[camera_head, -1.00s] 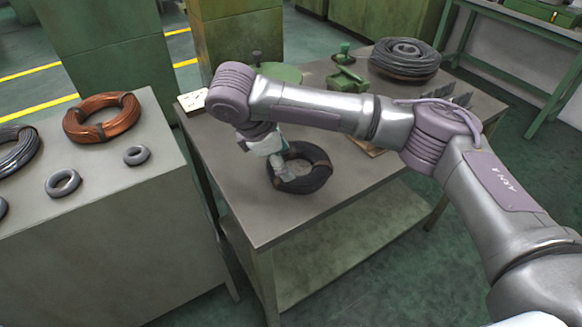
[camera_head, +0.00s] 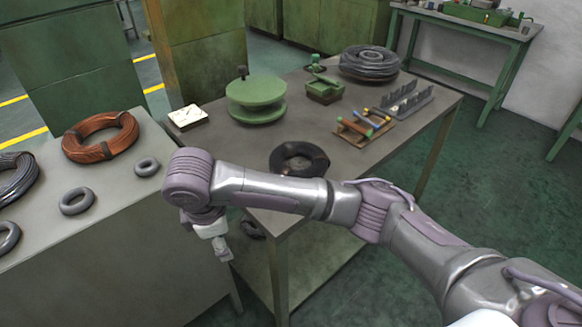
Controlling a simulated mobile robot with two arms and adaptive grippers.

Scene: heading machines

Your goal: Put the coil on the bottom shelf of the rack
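A dark coil (camera_head: 300,157) lies on the grey workbench top (camera_head: 330,105), its near edge partly hidden by my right arm. A second small dark ring-like thing (camera_head: 251,229) shows below the tabletop's left edge; I cannot tell whether it rests on the lower shelf (camera_head: 320,258). My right gripper (camera_head: 223,252) hangs low beside the bench's left side, left of that dark thing and apart from the coil on top. It is small and I cannot tell its opening. My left gripper is not in view. No separate rack shows; the bench has a lower shelf.
A copper coil (camera_head: 100,137) and several grey rings lie on the left table (camera_head: 110,205). The bench top also bears a green disc stand (camera_head: 256,92), a large dark coil (camera_head: 370,62) and a tool tray (camera_head: 366,127). A narrow gap separates the two tables.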

